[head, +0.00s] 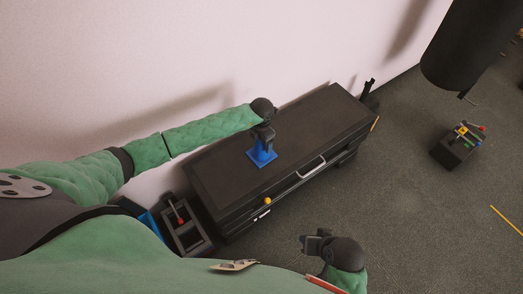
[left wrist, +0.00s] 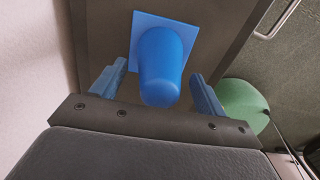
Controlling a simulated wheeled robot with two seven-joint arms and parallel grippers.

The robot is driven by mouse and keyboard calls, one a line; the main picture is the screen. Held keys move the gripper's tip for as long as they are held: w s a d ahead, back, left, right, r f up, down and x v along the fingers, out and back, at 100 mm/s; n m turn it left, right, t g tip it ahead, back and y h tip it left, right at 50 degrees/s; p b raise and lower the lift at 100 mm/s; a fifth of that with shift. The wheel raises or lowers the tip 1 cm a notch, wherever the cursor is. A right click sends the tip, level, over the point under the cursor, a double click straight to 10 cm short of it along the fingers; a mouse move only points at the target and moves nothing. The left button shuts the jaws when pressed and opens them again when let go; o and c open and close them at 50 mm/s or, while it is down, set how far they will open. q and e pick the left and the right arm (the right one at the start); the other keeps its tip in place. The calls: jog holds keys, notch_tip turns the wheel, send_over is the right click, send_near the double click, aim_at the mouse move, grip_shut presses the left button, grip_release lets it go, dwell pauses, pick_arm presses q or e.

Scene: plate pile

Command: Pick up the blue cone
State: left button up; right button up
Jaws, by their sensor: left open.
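The blue cone (head: 261,157) stands on its square base on top of a black chest (head: 222,167). My left gripper (head: 265,135) is directly over the cone and hides its upper part in the head view. In the left wrist view the blue cone (left wrist: 160,62) shows between the two fingers of my left gripper (left wrist: 155,90). The fingers are apart, with a gap on each side of the cone. My right gripper (head: 309,243) is at the lower middle of the head view, away from the chest; its jaw state is not clear.
A small yellow ball (head: 267,200) shows at the chest's front edge, near a silver handle (head: 311,167). An open dark box (head: 187,237) stands left of the chest. A black box with tools (head: 453,150) sits on the floor at right. A wall runs behind the chest.

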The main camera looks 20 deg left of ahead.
pick_arm(q)
jog(key=shift+f, duration=0.15)
jog(key=c, duration=1.4)
jog(key=shift+c, duration=0.2)
